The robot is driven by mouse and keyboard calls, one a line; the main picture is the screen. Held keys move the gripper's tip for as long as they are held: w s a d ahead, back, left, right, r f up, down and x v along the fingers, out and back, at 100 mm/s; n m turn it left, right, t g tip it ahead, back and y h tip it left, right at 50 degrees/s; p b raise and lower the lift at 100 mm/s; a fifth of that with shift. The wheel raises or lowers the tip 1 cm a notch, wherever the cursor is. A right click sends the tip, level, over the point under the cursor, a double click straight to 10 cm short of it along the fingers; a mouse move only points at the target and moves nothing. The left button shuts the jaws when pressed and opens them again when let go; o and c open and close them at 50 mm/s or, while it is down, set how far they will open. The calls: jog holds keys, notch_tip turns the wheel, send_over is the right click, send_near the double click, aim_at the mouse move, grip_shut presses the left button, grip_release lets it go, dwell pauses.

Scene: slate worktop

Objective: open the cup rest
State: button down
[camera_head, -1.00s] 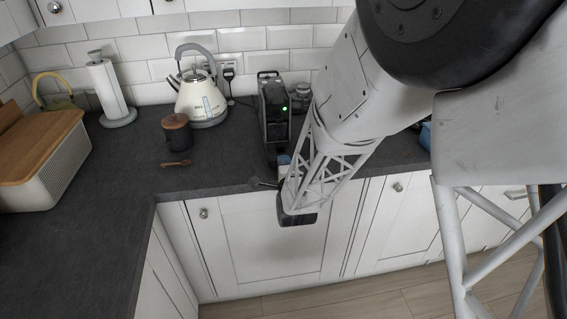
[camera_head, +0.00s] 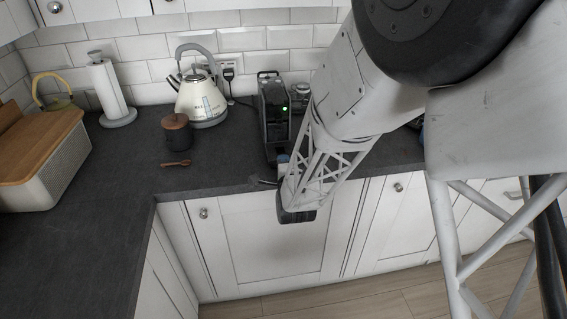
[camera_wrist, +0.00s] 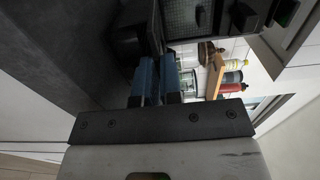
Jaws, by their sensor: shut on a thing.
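The black coffee machine (camera_head: 276,108) with a lit green light stands at the back of the worktop. Its cup rest (camera_wrist: 156,28) appears as a thin dark edge at the machine's front in the wrist view, and is mostly hidden by my arm in the head view. My gripper (camera_wrist: 157,80) has two blue fingertips close together, one on each side of this edge, and is shut on it. In the head view my wrist covers most of the gripper, low at the machine's front. How far the cup rest is turned is hard to tell.
A cream kettle (camera_head: 201,100), a dark lidded jar (camera_head: 177,134) and a wooden spoon (camera_head: 176,163) are left of the machine. A small grey utensil (camera_head: 262,181) lies near the worktop's front edge. A glass jar (camera_head: 300,93) stands behind right. The left worktop has free room.

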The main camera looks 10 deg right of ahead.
jog(key=shift+r, duration=0.2)
jog(key=shift+w+r+g, duration=0.15)
jog(key=shift+r+g, duration=1.1)
jog(key=shift+g, duration=0.25)
jog(key=shift+w+r+g, duration=0.3)
jog(key=shift+r+g, duration=0.3)
jog(key=shift+g, duration=0.15)
jog(key=shift+w+r+g, duration=0.25)
jog(key=shift+r+g, duration=0.35)
jog(key=shift+g, duration=0.15)
jog(key=shift+w+r, duration=0.6)
jog(key=shift+r, duration=0.25)
jog(key=shift+w+r, duration=0.8)
jog(key=shift+w, duration=0.05)
jog(key=c, duration=1.6)
grip_release()
jog(key=shift+o, duration=0.2)
